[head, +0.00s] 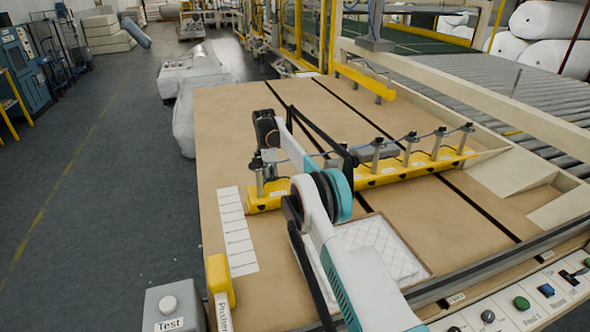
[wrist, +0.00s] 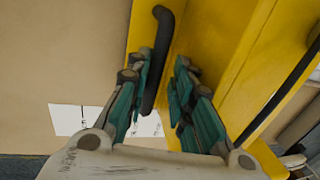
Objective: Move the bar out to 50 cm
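The yellow bar (head: 400,172), with several metal posts on top, lies across the tan table; its left end is partly behind my arm. In the wrist view the bar (wrist: 215,35) fills the middle and right, with a dark curved handle (wrist: 163,35) on it. My gripper (wrist: 160,78) is open, teal fingers either side of the handle's lower part; whether a finger touches it I cannot tell. In the head view my arm hides the fingers. A white scale strip (head: 237,235) lies on the table at the bar's left end; its print is too small to read.
The table (head: 230,110) is bare beyond the bar, with dark slots across it. A white quilted pad (head: 385,245) lies nearer, partly behind my arm. A yellow block (head: 219,280) and a Test button box (head: 172,305) stand at the front left; a button panel (head: 515,308) is front right.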

